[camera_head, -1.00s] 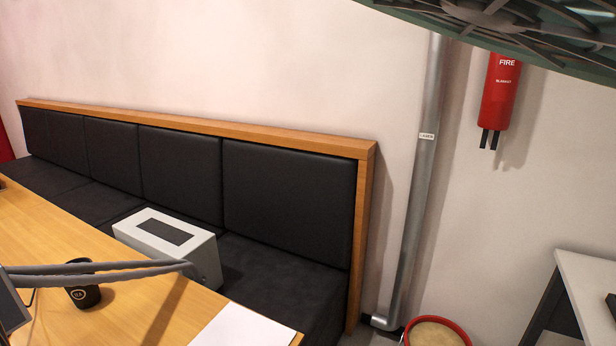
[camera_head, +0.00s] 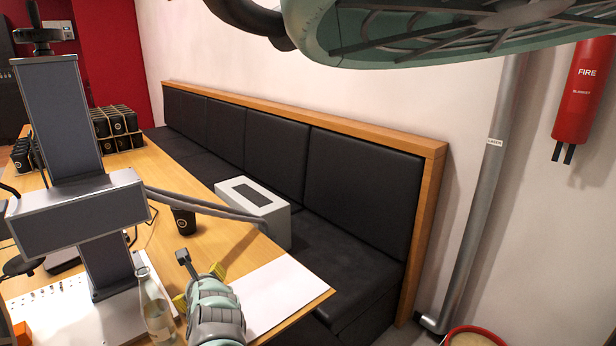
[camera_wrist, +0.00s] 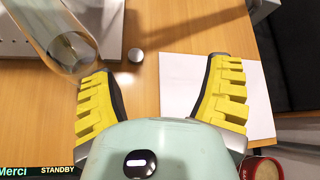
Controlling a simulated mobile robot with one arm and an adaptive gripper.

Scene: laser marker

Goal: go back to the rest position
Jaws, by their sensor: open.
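My gripper (camera_head: 199,286) is at the bottom middle of the head view, above the table's near part. Its yellow fingers are spread apart in the wrist view (camera_wrist: 160,85), with nothing between them. A clear glass bottle (camera_head: 154,310) stands just left of the gripper in the head view. The bottle also shows at the upper left of the wrist view (camera_wrist: 55,32), near the left finger but not held. A white sheet (camera_head: 275,292) lies on the wooden table (camera_head: 160,172) to the right of the gripper.
A grey laser marker (camera_head: 85,215) rises at the left. A white box (camera_head: 262,213) and a black cup (camera_head: 184,221) stand behind the gripper, with several cups (camera_head: 115,125) farther back. A dark bench (camera_head: 345,255) runs along the wall. A red-rimmed bin (camera_head: 470,338) is at the lower right.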

